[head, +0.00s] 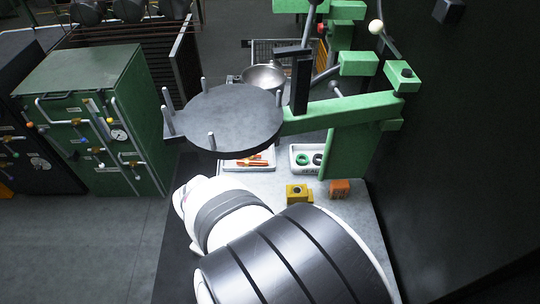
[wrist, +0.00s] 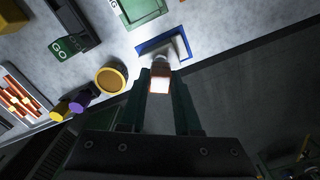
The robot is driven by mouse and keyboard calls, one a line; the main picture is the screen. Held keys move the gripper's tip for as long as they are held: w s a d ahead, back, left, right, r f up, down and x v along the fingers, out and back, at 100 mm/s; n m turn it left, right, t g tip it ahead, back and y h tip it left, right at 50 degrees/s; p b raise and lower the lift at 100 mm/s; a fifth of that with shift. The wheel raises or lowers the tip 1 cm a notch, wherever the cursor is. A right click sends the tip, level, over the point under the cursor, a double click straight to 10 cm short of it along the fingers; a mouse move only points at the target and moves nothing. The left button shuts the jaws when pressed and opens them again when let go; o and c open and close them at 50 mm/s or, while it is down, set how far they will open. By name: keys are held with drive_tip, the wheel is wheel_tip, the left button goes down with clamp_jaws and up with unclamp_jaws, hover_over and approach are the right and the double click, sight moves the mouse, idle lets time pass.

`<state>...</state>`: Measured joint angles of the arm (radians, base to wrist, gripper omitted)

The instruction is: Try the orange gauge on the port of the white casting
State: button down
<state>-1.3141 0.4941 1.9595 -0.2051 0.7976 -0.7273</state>
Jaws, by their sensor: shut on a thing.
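In the wrist view my gripper (wrist: 160,95) has its two dark green fingers closed on the orange gauge (wrist: 160,81). The gauge shows a bright, whitish end face with orange edges. Just beyond it is the white casting (wrist: 181,46), grey-white, on a blue-bordered mat (wrist: 205,49). The gauge's far end overlaps the near side of the casting in this view. I cannot tell whether it touches or enters the port, which is hidden. In the head view my arm hides the gripper, the gauge and the casting.
A tray of orange pieces (wrist: 20,97), purple (wrist: 80,103) and yellow (wrist: 59,111) cylinders, a yellow-rimmed round piece (wrist: 111,80) and a green GO block (wrist: 68,47) lie left. In the head view a green fixture (head: 345,112) with a round dark plate (head: 230,115) overhangs the table.

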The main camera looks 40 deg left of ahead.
drive_tip(key=shift+f, duration=1.45)
idle(0.6)
idle(0.5)
drive_tip(key=w+d+r+m, duration=0.2)
drive_tip(key=w+r, duration=0.2)
drive_tip(key=r, duration=0.4)
drive_tip(key=w+d+r+m, duration=0.1)
drive_tip(key=w+r, duration=0.2)
drive_tip(key=r, duration=0.5)
drive_tip(key=w+d+r+m, duration=1)
drive_tip(key=w+d+r, duration=0.45)
drive_tip(key=w, duration=0.25)
drive_tip(key=s+a, duration=0.4)
drive_tip(key=a, duration=0.2)
drive_tip(key=shift+s+a+r, duration=0.15)
drive_tip(key=shift+r, duration=0.1)
